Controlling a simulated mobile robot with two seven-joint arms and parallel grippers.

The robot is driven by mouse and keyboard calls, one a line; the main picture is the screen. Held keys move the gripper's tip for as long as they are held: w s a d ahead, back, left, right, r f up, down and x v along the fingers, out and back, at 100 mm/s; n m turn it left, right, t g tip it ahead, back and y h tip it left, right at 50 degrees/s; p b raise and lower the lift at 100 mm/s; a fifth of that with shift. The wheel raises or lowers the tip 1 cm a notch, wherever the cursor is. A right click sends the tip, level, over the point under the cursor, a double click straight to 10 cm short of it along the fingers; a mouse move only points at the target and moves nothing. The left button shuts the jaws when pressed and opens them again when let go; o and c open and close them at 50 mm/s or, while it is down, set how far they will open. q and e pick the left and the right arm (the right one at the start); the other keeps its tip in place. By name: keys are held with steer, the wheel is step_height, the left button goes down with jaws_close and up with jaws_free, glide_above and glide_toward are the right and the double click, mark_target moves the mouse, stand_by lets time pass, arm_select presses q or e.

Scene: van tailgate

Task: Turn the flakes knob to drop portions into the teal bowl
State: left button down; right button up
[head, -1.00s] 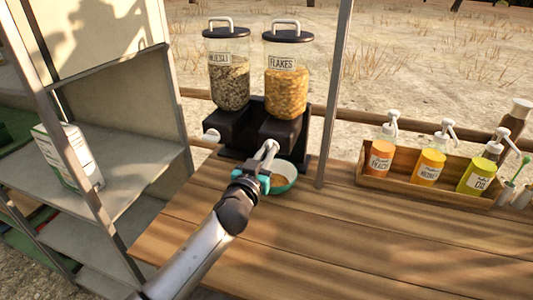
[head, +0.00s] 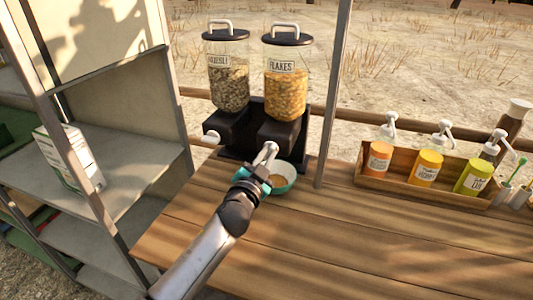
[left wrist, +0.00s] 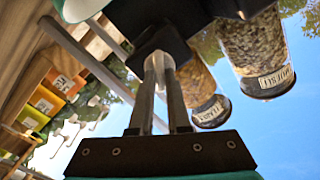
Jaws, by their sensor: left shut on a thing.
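The flakes dispenser (head: 286,92) stands on a black base at the back of the wooden counter, with orange flakes behind its label. My left gripper (head: 266,158) is at the front of that base, shut on the white flakes knob. In the left wrist view the fingers (left wrist: 158,85) close around the knob (left wrist: 157,60) under the dispenser. The teal bowl (head: 289,184) sits on the counter below the flakes outlet, with some brownish contents in it. My gripper hides its left part. My right gripper is not in view.
The muesli dispenser (head: 228,80) with its white knob (head: 211,137) stands left of the flakes. A metal post (head: 330,110) rises right of the bowl. A wooden crate (head: 420,189) holds pump bottles at right. Shelves (head: 120,175) stand at left. The front counter is clear.

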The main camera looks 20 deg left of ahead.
arm_select(q)
steer(key=m, duration=0.5)
steer(key=shift+d+m+p, duration=0.1)
steer(key=shift+m+p, duration=0.2)
steer(key=shift+p, duration=0.05)
steer(key=m, duration=0.5)
steer(key=shift+f, duration=0.2)
steer(key=shift+m, duration=0.4)
steer(key=c, duration=0.9)
jaws_free()
steer(key=shift+s, duration=0.15)
steer(key=shift+s+a, duration=0.15)
steer(key=shift+s, duration=3.6)
steer(key=shift+s+a, duration=0.1)
steer(key=shift+s, duration=3.65)
